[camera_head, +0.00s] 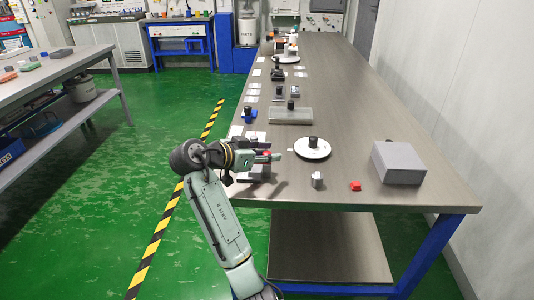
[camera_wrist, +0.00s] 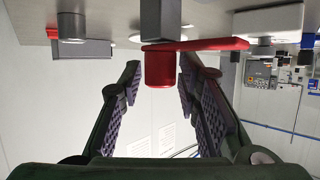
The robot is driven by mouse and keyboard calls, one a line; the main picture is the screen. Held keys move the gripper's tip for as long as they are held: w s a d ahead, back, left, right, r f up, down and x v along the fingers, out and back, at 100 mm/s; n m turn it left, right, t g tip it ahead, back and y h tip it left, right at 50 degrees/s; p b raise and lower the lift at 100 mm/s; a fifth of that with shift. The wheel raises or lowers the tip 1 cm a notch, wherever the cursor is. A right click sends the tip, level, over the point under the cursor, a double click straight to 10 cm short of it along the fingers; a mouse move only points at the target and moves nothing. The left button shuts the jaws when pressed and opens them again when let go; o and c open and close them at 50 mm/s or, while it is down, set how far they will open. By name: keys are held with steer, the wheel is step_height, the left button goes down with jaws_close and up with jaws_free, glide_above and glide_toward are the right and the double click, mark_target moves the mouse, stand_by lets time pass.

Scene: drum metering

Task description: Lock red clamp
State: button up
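The red clamp (camera_wrist: 160,69) shows in the wrist view as a short red cylinder with a flat red bar running right from it, beside a grey block. In the head view only a little red (camera_head: 267,153) shows at my gripper, near the table's left edge. My gripper (camera_wrist: 158,78) is open, with one finger on each side of the red cylinder. Narrow gaps seem to show between the cylinder and both fingers. In the head view my gripper (camera_head: 270,157) hides most of the clamp and its base.
On the table (camera_head: 350,100), a round white plate with a black knob (camera_head: 312,143) stands right of my gripper. A small grey cylinder (camera_head: 317,180), a red block (camera_head: 355,186) and a grey box (camera_head: 400,163) lie nearer the front right. A grey slab (camera_head: 290,115) lies behind.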

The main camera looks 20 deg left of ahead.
steer(key=shift+o, duration=0.8)
steer(key=v, duration=1.2)
